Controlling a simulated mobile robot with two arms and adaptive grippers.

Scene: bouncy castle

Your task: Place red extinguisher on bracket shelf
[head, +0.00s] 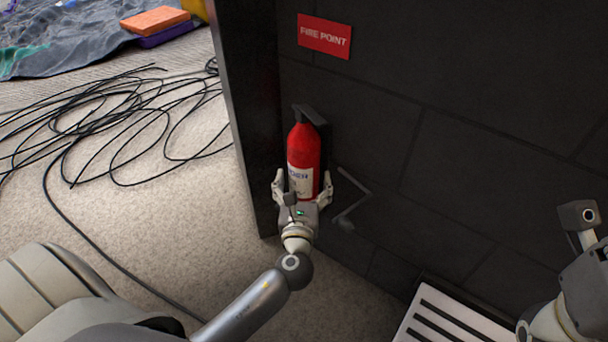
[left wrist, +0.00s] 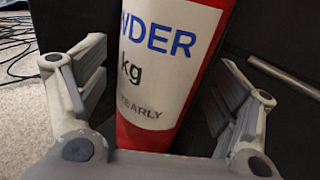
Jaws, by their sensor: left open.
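The red extinguisher (head: 304,150) stands upright against the dark wall, below a red FIRE POINT sign (head: 324,37). A dark bracket (head: 318,120) shows behind its top; the shelf under its base is hidden by my gripper. My left gripper (head: 304,186) is open, with one finger on each side of the extinguisher's lower body. In the left wrist view the extinguisher (left wrist: 170,60), with its white label, stands between the spread fingers (left wrist: 165,100), with gaps on both sides. My right arm shows at the right edge of the head view; its fingertips are not clearly seen.
A thin grey metal bar (head: 352,205) juts from the wall just right of the extinguisher. A dark panel edge (head: 245,110) stands close on its left. Black cables (head: 110,120) lie loosely on the carpet. A white slatted object (head: 450,318) is at the lower right.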

